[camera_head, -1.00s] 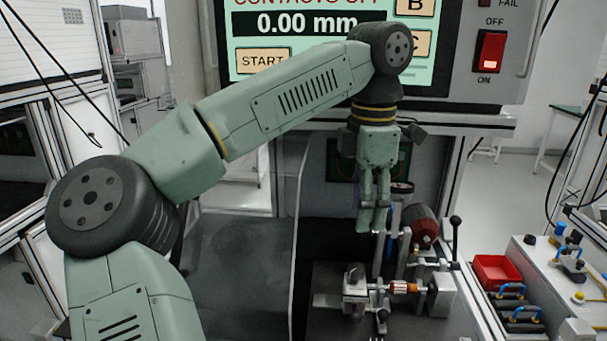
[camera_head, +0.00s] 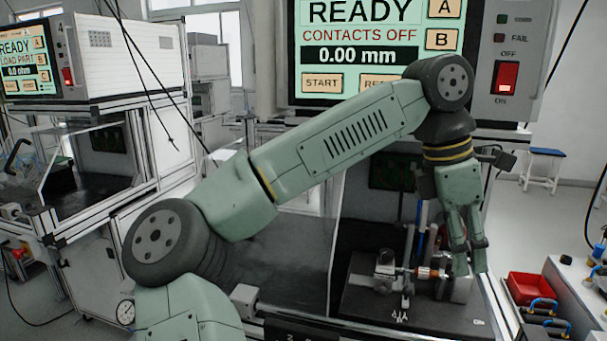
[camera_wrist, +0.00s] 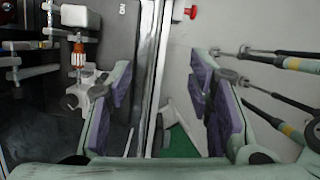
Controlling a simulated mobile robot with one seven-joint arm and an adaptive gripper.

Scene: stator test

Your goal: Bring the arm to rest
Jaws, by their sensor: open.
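My arm is green-grey with dark joints and reaches across the head view from lower left to upper right. My gripper (camera_head: 468,262) hangs down from it, pointing at the right side of the test fixture. In the wrist view my gripper (camera_wrist: 162,75) shows two fingers with purple pads, spread wide apart and with nothing between them. Below and between the fingers are a pale metal frame edge (camera_wrist: 150,60) and the floor side beyond it. The fingers hide part of the fixture in the head view.
The test fixture (camera_head: 388,268) holds a copper-coloured part (camera_head: 424,272). The tester screen (camera_head: 345,55) reads READY, CONTACTS OFF, 0.00 mm. A red bin (camera_head: 530,288) stands at right. A second station (camera_head: 90,55) is at left. Tools with yellow-banded handles (camera_wrist: 292,64) lie right of the fingers.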

